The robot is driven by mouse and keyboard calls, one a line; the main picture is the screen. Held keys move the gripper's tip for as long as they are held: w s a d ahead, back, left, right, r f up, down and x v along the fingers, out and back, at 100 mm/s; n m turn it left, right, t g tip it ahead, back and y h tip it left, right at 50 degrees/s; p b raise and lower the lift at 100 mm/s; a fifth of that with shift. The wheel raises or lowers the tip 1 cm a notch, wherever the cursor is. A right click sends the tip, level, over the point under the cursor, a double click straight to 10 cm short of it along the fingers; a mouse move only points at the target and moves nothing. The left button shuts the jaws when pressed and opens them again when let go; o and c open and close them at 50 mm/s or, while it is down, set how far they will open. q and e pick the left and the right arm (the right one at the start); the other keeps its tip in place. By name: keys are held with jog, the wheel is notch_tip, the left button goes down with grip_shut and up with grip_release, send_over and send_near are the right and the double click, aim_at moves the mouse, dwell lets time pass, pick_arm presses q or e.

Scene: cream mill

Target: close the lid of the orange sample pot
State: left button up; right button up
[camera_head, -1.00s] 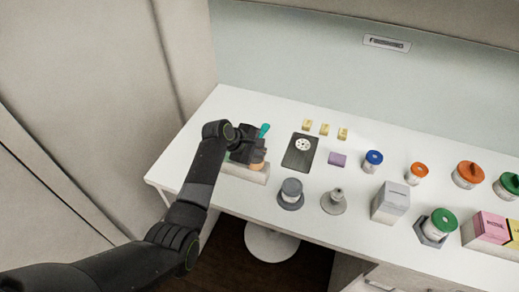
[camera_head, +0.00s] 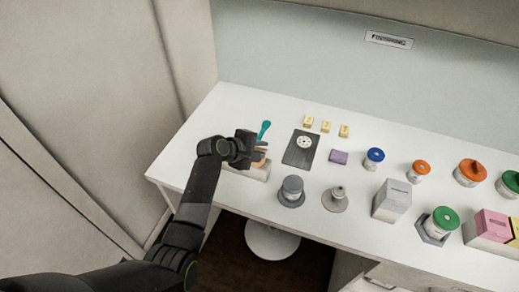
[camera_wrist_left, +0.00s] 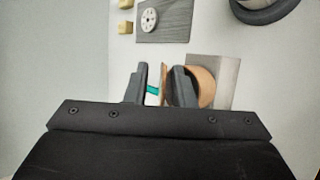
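The orange sample pot (camera_head: 259,162) sits on a pale block at the left end of the table, largely hidden by my left gripper (camera_head: 258,149). In the left wrist view the pot (camera_wrist_left: 206,86) shows as an orange-brown round body just right of the fingers. A thin orange-brown plate (camera_wrist_left: 163,80), apparently its raised lid, stands upright between the fingertips (camera_wrist_left: 160,80), nearer the right finger. The fingers are apart; contact with the plate is unclear. A teal piece (camera_wrist_left: 152,89) shows beside the plate and sticks up in the head view (camera_head: 264,129). My right gripper is out of view.
The pale block (camera_head: 256,172) is near the table's left edge. A dark plate with a white disc (camera_head: 300,150) lies to the right, with yellow cubes (camera_head: 308,121) behind. A grey round container (camera_head: 292,190) is nearby. Several lidded jars and boxes stand farther right.

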pick_arm(q)
jog(key=shift+s+f, duration=0.15)
jog(key=shift+f, duration=0.1)
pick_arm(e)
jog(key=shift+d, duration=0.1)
